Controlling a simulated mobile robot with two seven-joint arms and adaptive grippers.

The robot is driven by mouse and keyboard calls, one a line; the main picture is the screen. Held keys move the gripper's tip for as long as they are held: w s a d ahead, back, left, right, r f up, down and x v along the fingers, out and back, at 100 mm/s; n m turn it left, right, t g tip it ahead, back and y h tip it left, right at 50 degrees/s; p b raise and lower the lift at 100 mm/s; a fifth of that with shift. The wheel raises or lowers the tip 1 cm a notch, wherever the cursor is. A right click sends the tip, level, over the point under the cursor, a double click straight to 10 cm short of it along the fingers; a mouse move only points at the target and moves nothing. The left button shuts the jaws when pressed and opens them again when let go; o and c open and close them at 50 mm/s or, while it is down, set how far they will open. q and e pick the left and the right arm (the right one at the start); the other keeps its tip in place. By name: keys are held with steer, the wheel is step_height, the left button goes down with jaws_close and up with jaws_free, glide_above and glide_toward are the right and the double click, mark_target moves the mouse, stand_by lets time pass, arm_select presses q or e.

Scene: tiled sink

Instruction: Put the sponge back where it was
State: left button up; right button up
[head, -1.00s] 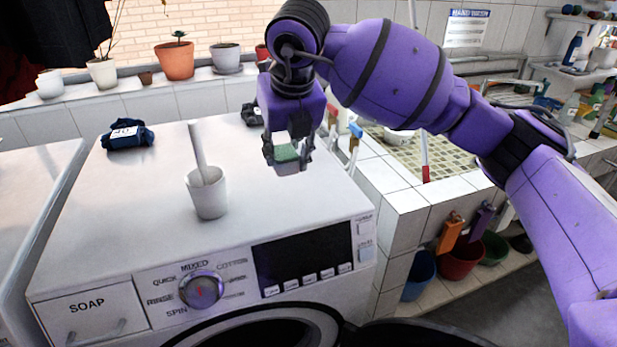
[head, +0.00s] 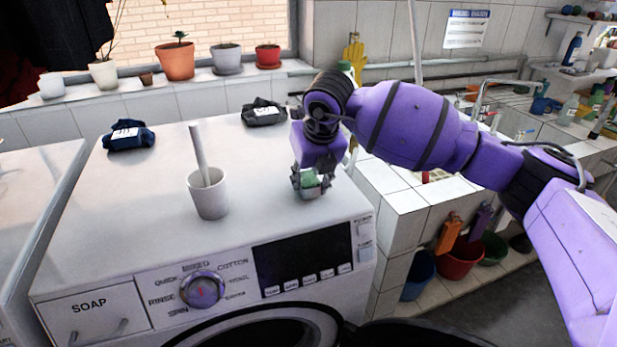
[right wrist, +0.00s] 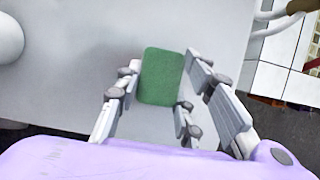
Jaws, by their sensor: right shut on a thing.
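In the right wrist view the green face of the sponge (right wrist: 161,76) lies between the fingers. My right gripper (head: 311,188) is shut on the sponge and points down over the right part of the white washing machine top (head: 262,190). I cannot tell whether the sponge touches the machine top. My left gripper is not in view.
A white cup (head: 208,197) with a stick in it stands left of the gripper. A dark blue bundle (head: 129,137) and a black bundle (head: 263,113) lie at the machine's back. The tiled sink counter (head: 400,205) is to the right. The machine's front middle is clear.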

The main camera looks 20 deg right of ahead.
steer(key=shift+f, duration=0.15)
steer(key=o, duration=1)
steer(key=shift+r, duration=0.3)
steer(key=v, duration=1.1)
steer(key=shift+s+r, duration=0.2)
steer(key=shift+r, duration=0.15)
